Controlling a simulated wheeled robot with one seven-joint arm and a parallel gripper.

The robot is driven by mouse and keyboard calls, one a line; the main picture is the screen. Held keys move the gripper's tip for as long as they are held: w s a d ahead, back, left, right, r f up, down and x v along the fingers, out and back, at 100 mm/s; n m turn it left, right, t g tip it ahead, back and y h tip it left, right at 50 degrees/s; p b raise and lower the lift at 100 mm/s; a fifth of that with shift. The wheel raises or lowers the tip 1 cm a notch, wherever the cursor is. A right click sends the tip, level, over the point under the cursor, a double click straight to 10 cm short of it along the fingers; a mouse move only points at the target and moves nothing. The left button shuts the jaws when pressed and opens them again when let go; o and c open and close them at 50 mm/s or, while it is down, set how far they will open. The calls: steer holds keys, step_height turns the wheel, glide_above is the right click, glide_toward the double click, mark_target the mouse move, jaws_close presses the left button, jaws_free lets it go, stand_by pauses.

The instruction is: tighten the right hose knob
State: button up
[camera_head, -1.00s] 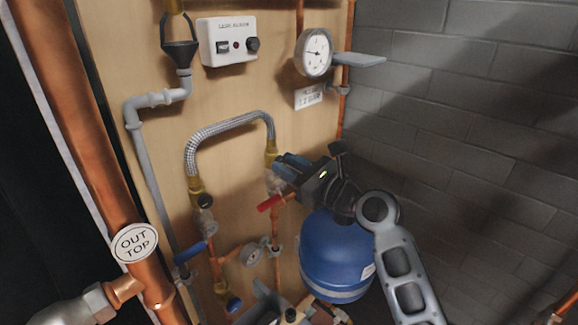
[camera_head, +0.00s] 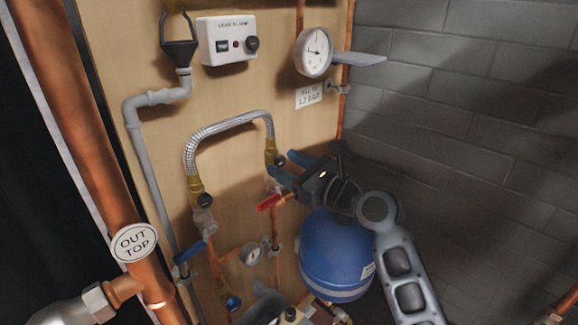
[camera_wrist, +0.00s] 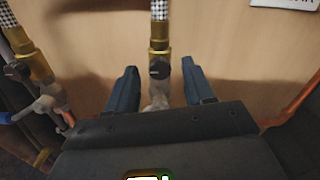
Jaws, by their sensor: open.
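The braided hose (camera_head: 229,128) arches between two brass fittings on the wooden panel. The right hose knob is a small dark round knob on the right brass fitting (camera_head: 271,152). In the wrist view the right knob (camera_wrist: 159,68) shows between my gripper's two blue fingers, on the brass fitting. My gripper (camera_head: 284,166) is open, and its fingers stand on either side of the fitting, apart from the knob. It also shows in the wrist view (camera_wrist: 162,88). The left hose knob (camera_head: 207,200) is dark and sits on the left brass fitting.
A red lever (camera_head: 269,202) is just below my gripper. A blue tank (camera_head: 336,252) stands below the arm. A blue lever (camera_head: 190,252) and a small gauge (camera_head: 250,254) are lower left. A pressure gauge (camera_head: 314,52) and control box (camera_head: 228,41) are above.

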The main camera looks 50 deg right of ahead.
steer(key=s+b, duration=0.1)
steer(key=s, duration=0.6)
steer(key=shift+s, duration=0.4)
steer(key=s+a+f+n+g+h, duration=0.1)
steer(key=s+a+f+n+g, duration=0.1)
steer(key=s+a+f+n, duration=0.4)
steer(key=s+a+f+n+g+h, duration=0.1)
steer(key=s+a+f+n, duration=0.2)
steer(key=s+f+n, duration=0.4)
steer(key=s+a+r+n+y, duration=0.1)
steer(key=s+a+n, duration=0.3)
steer(key=s+n, duration=0.4)
steer(key=s+a+r+n+y, duration=0.1)
steer(key=s+a+r+n, duration=0.2)
steer(key=s+n, duration=0.6)
steer(key=a+n, duration=0.2)
steer(key=n, duration=0.2)
steer(key=shift+r, duration=0.15)
steer(key=shift+s, duration=0.1)
